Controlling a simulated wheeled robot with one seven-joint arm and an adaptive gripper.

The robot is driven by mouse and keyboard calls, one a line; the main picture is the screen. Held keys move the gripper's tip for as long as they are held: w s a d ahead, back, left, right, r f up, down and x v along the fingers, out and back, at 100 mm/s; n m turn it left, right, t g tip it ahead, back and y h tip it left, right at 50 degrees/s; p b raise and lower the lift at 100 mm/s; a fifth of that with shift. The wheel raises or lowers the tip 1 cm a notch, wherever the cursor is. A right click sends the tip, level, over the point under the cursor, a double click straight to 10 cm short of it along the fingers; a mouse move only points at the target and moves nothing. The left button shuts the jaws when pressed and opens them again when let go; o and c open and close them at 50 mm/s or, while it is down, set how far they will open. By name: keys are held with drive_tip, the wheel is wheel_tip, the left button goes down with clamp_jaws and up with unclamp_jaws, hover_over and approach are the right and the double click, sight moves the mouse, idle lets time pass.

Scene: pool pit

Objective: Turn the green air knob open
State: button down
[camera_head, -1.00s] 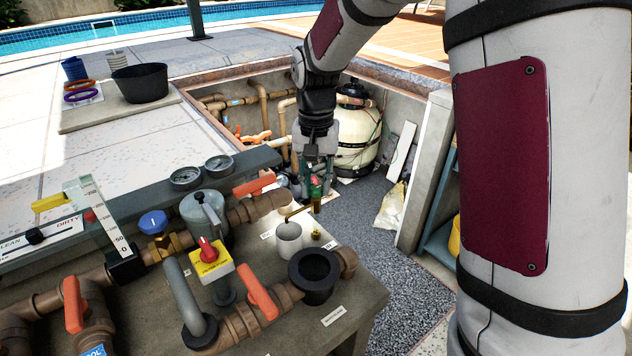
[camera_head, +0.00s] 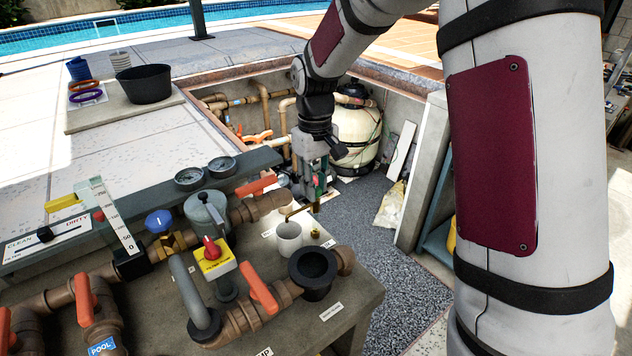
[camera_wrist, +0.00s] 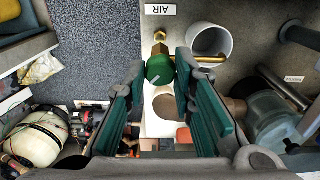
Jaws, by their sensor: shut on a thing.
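The green air knob (camera_wrist: 160,69) sits on a brass valve next to the "AIR" label (camera_wrist: 161,10) in the wrist view. My gripper (camera_wrist: 159,66) has its two green-padded fingers on either side of the knob and is shut on it. In the head view my gripper (camera_head: 317,185) points down at the far end of the bench. The knob is mostly hidden there behind a finger. How far the knob is turned cannot be told.
A white cup (camera_head: 289,238) stands beside the valve, with a thin brass pipe near its rim. Orange-handled valves (camera_head: 262,288), a red switch on a yellow plate (camera_head: 212,250) and brown pipes crowd the bench. Dark gravel floor (camera_head: 375,235) lies open to the right.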

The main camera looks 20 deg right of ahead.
drive_tip(key=n+p, duration=0.1)
drive_tip(key=n, duration=0.5)
drive_tip(key=shift+p, duration=0.35)
drive_tip(key=n+p, duration=0.1)
drive_tip(key=n, duration=0.5)
drive_tip(key=shift+n+p, duration=0.35)
drive_tip(key=shift+n, duration=0.05)
drive_tip(key=c, duration=1.3)
unclamp_jaws()
drive_tip(key=shift+r, duration=0.1)
wheel_tip(320, 180, up, 12)
drive_tip(key=shift+f, duration=0.1)
